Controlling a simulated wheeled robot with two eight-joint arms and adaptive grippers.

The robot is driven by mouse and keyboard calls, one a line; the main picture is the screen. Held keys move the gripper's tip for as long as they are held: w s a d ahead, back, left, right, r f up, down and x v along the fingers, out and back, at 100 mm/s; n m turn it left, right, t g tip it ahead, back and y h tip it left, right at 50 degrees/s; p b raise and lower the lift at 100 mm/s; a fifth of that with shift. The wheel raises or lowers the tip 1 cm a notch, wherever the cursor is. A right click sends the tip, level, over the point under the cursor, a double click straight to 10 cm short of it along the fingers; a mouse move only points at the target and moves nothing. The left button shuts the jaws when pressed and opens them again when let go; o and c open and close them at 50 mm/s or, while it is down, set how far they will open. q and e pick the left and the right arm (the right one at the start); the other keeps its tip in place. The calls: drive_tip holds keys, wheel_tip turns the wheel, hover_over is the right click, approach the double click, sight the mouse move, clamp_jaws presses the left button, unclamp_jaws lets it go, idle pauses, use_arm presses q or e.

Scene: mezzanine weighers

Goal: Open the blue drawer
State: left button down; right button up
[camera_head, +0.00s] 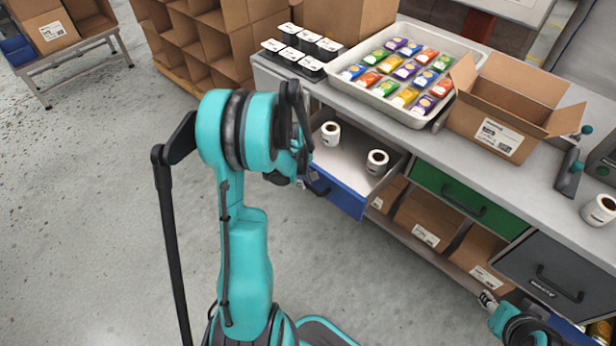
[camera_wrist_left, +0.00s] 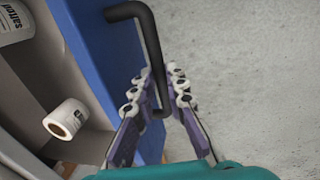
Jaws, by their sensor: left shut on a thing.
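The blue drawer (camera_head: 338,194) stands pulled out from under the worktop, with two white label rolls (camera_head: 377,162) inside. In the left wrist view its blue front (camera_wrist_left: 97,50) runs beside the black bar handle (camera_wrist_left: 149,35). My left gripper (camera_wrist_left: 161,112) has its fingers closed around one end of that handle. In the head view my left wrist hides most of the fingers and part of the drawer. My right gripper (camera_head: 487,299) is at the lower right, before the lower shelf; its fingers are too small to judge.
A green drawer (camera_head: 468,196) and a grey drawer (camera_head: 553,280) to the right are shut. The worktop bears a tray (camera_head: 419,117) of coloured packets and an open carton (camera_head: 505,117). The floor (camera_head: 90,200) on the left is clear.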

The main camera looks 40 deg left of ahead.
use_arm(q)
drive_tip(key=c, duration=1.8)
unclamp_jaws()
wheel_tip(320, 180, up, 12)
drive_tip(key=s, duration=0.2)
drive_tip(key=shift+s+a, duration=0.15)
drive_tip(key=shift+s, duration=0.1)
drive_tip(key=shift+f, duration=0.1)
drive_tip(key=s+d+r+m+t, duration=0.1)
drive_tip(key=s+d+r+m, duration=0.1)
drive_tip(key=d+m, duration=0.3)
drive_tip(key=s+d+r+m+t, duration=0.2)
drive_tip(key=d+m, duration=0.4)
drive_tip(key=d, duration=0.4)
drive_tip(key=s+d+r+m+t, duration=0.2)
drive_tip(key=s+d+m, duration=0.3)
drive_tip(key=d, duration=0.3)
drive_tip(key=shift+s+r+m, duration=0.25)
drive_tip(key=shift+r+m, duration=0.35)
drive_tip(key=shift+r, duration=0.15)
